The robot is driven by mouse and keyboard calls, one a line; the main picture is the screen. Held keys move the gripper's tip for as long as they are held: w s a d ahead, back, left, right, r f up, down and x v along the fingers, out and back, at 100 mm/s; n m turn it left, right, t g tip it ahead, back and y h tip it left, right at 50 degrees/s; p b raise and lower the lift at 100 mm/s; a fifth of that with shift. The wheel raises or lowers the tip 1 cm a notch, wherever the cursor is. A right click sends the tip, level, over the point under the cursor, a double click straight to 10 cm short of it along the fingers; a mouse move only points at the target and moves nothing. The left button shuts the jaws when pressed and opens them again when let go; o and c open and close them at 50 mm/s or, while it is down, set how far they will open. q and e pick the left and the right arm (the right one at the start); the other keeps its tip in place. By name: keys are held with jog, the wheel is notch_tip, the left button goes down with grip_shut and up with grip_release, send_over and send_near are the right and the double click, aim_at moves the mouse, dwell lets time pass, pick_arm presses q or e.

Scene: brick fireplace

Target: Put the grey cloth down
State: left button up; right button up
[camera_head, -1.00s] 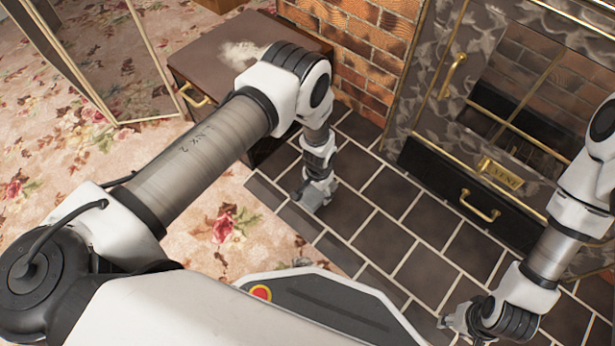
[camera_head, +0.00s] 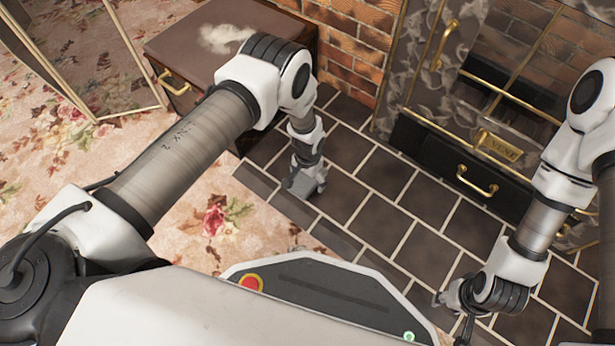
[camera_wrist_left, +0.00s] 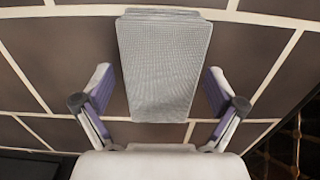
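The grey cloth (camera_wrist_left: 165,65) is a folded, finely woven piece in the left wrist view, narrowing towards the bottom of the picture. It lies between the two spread fingers of my left gripper (camera_wrist_left: 160,92), with a narrow gap at each side. The dark tiles show behind it; whether it rests flat on them is hard to tell. In the head view my left gripper (camera_head: 303,184) points down low over the tiles, and the cloth is hard to separate from it.
Dark tiled hearth (camera_head: 400,220) lies around my left gripper, with free floor to its right. A brown cabinet (camera_head: 185,38) with a brass handle stands at the upper left. The fireplace (camera_head: 480,120) with brass bars is at the right. Floral carpet (camera_head: 215,220) is at the left.

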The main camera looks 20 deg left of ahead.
pick_arm(q)
notch_tip(320, 180, up, 12)
jog(key=f+p, duration=0.1)
jog(key=p, duration=0.6)
jog(key=s+a+r+n, duration=0.1)
jog(key=s+a+r, duration=0.1)
jog(key=s, duration=0.7)
jog(key=s+a+r+n, duration=0.2)
jog(key=s+a+r, duration=0.1)
jog(key=s, duration=0.6)
jog(key=s+a+r+n, duration=0.1)
jog(key=s+a+r, duration=0.2)
jog(key=s, duration=0.6)
jog(key=shift+a, duration=0.85)
jog(key=shift+r, duration=0.2)
